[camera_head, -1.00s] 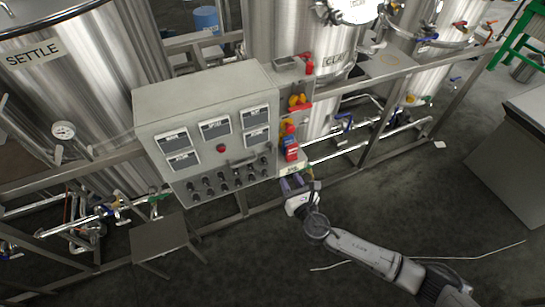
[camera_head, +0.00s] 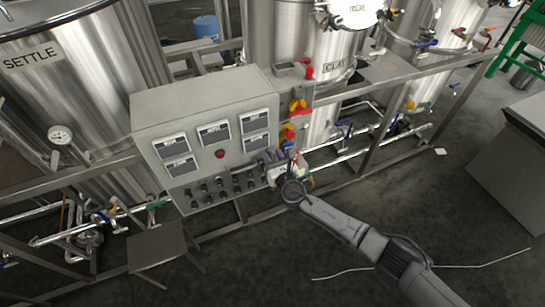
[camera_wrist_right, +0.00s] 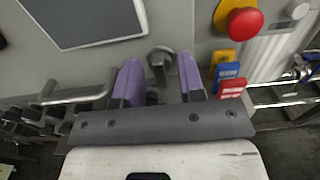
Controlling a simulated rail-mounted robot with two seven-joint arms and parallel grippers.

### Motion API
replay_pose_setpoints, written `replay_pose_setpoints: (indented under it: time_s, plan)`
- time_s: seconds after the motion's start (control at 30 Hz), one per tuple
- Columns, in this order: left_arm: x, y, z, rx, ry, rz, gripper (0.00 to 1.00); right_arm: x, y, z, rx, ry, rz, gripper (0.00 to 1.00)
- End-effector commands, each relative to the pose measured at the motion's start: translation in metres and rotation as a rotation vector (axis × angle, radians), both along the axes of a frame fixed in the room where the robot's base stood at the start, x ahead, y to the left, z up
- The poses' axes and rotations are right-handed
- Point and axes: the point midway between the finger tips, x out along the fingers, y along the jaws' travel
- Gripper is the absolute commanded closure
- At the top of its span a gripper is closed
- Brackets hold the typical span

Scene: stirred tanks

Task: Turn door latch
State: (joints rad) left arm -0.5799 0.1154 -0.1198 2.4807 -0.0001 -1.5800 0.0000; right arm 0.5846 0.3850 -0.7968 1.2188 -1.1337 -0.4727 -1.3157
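The door latch (camera_wrist_right: 160,57) is a small grey metal knob on the front of the grey control cabinet (camera_head: 190,105). In the right wrist view it lies between the two purple fingertips of my right gripper (camera_wrist_right: 159,66). The fingers are apart, one on each side of it, and I cannot tell whether either touches it. In the head view my right gripper (camera_head: 276,157) is at the lower right corner of the cabinet and hides the latch. My left gripper is in neither view.
A bar handle (camera_wrist_right: 75,97) and several dark knobs sit left of the gripper. A red mushroom button (camera_wrist_right: 245,25) and blue (camera_wrist_right: 228,71) and red (camera_wrist_right: 232,89) tags are close on the right. Steel tanks (camera_head: 300,45) stand behind; the floor in front is mostly clear.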

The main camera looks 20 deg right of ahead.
Motion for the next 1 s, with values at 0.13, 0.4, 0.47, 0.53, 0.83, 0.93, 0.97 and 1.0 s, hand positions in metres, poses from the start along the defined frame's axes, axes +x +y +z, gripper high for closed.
replay_pose_setpoints:
  time_s: [0.13,0.4,0.47,0.53,0.83,0.93,0.97,1.0]
  plan:
    - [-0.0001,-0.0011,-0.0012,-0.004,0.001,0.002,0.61,0.0041,0.0002,0.0001,0.000,0.000,0.001,0.64]
    - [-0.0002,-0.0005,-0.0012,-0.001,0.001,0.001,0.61,0.0044,0.0003,0.0003,0.000,0.000,0.000,0.65]
    - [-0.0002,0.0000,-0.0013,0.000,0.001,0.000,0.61,0.0043,0.0003,0.0003,0.000,0.000,0.000,0.71]
    - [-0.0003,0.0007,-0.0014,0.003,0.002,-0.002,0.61,0.0042,0.0003,0.0002,0.000,0.000,0.000,0.77]
    - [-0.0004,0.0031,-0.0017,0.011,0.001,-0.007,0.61,0.0041,0.0001,0.0001,0.001,0.000,0.000,1.00]
    - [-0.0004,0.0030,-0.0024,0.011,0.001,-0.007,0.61,0.0041,0.0001,-0.0002,0.009,0.001,0.000,1.00]
    - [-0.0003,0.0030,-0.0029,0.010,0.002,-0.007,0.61,0.0041,0.0001,-0.0003,0.014,0.001,0.000,1.00]
    - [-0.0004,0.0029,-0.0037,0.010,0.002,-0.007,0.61,0.0040,0.0001,-0.0006,0.023,0.001,0.000,1.00]
